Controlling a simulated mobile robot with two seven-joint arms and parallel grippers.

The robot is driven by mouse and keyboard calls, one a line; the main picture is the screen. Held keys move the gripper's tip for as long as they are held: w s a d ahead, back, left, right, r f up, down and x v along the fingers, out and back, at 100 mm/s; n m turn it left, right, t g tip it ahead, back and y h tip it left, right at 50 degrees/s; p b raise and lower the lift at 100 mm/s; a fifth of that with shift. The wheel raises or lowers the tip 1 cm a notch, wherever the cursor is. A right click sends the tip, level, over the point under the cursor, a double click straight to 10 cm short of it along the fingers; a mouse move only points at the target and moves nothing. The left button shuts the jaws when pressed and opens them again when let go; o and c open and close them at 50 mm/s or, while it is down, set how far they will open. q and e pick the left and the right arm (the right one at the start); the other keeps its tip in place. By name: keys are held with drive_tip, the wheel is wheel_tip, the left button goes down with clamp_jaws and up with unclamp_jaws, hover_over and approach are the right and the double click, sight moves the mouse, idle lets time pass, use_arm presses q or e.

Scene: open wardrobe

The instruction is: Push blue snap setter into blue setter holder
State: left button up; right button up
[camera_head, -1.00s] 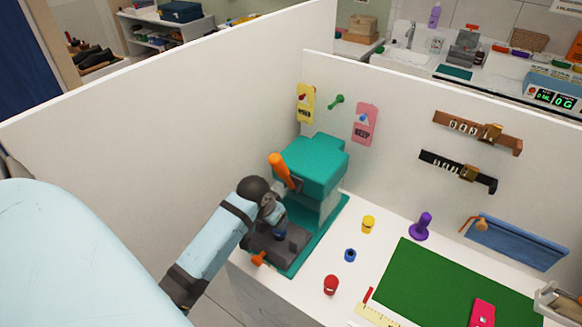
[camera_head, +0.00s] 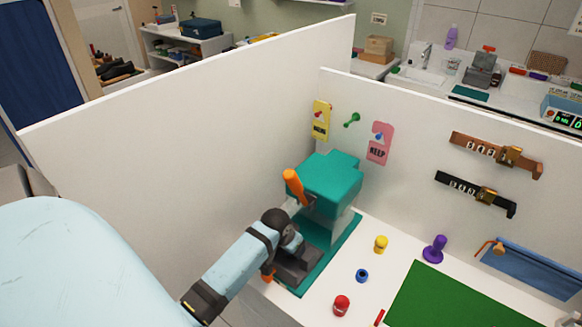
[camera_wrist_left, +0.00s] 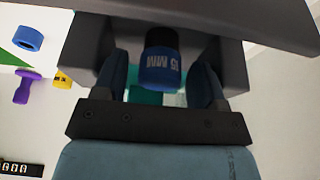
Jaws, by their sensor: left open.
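A blue cylinder marked "35 MM" (camera_wrist_left: 160,72), apparently the blue snap setter, shows upside down in the left wrist view against the grey press base (camera_wrist_left: 85,45). My left gripper (camera_wrist_left: 162,66) is open, with one finger on each side of the cylinder and gaps on both sides. In the head view my left gripper (camera_head: 290,240) is low at the press, over its base, and hides the cylinder. A blue ring-like piece (camera_head: 362,275) with a dark hole stands on the white table; I cannot tell whether it is the blue setter holder. My right gripper is not in view.
The teal press head (camera_head: 330,185) with its orange handle (camera_head: 294,185) stands close above my gripper. Yellow (camera_head: 381,244), red (camera_head: 342,305) and purple (camera_head: 435,249) pieces stand right of it, near a green mat (camera_head: 450,300). White panels rise behind and left.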

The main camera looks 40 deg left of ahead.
use_arm(q)
drive_tip(key=shift+c, duration=0.5)
drive_tip(key=c, duration=1)
drive_tip(key=o, duration=0.3)
drive_tip(key=shift+c, duration=0.9)
drive_tip(key=shift+r+p, duration=0.3)
drive_tip(key=shift+r, duration=1.05)
drive_tip(key=shift+r, duration=1.85)
